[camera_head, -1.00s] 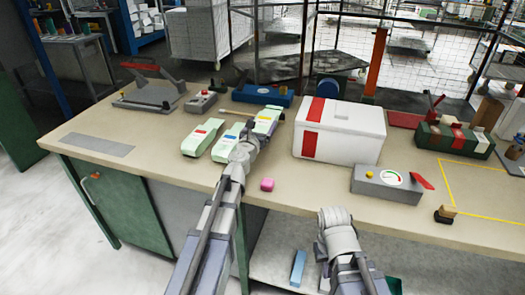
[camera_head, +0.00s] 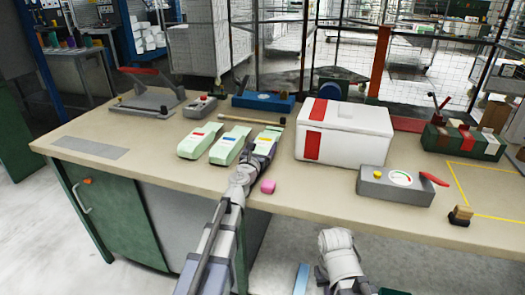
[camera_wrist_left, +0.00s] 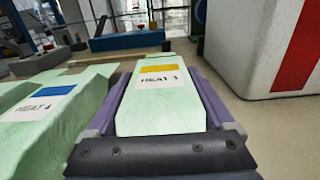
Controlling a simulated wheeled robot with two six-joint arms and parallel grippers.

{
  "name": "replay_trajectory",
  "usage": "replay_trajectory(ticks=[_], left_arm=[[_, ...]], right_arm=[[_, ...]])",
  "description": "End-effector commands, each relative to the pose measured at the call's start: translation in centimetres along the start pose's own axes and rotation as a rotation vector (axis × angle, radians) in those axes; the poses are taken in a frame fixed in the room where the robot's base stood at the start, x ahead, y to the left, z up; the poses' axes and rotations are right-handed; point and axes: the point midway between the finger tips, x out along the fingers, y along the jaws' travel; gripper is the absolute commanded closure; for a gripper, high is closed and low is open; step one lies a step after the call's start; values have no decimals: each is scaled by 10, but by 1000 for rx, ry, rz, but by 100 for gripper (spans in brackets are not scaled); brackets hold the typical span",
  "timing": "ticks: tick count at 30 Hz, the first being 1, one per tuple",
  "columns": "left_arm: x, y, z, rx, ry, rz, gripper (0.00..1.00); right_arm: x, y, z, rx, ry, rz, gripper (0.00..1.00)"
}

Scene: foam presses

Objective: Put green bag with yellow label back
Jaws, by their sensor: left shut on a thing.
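The green bag with the yellow label (camera_head: 268,138) is at the right end of a row of three green bags on the bench. In the left wrist view the yellow-labelled bag (camera_wrist_left: 160,100) lies between the purple fingers, its label reading HEAT and a partly hidden mark. My left gripper (camera_head: 253,161) is shut on it. The blue-labelled bag (camera_head: 231,144) is just left of it, and the red-labelled bag (camera_head: 200,140) is farther left. My right gripper is out of clear view; only my right arm shows at the bottom.
A white box with a red stripe (camera_head: 343,134) stands close to the right of the bags. A wooden rod (camera_head: 237,119) lies behind the bags. A gauge device (camera_head: 396,187) sits farther right.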

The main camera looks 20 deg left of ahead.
Motion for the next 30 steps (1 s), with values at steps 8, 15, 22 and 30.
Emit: replay_trajectory(ticks=[8,15,22,30], left_arm=[[0,0,-3,0,0,0,77],[0,0,-1,0,0,0,0],[0,0,1,0,0,0,0],[-23,-1,2,0,0,-1,0]], right_arm=[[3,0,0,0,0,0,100],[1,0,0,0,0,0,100],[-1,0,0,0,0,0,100],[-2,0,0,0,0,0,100]])
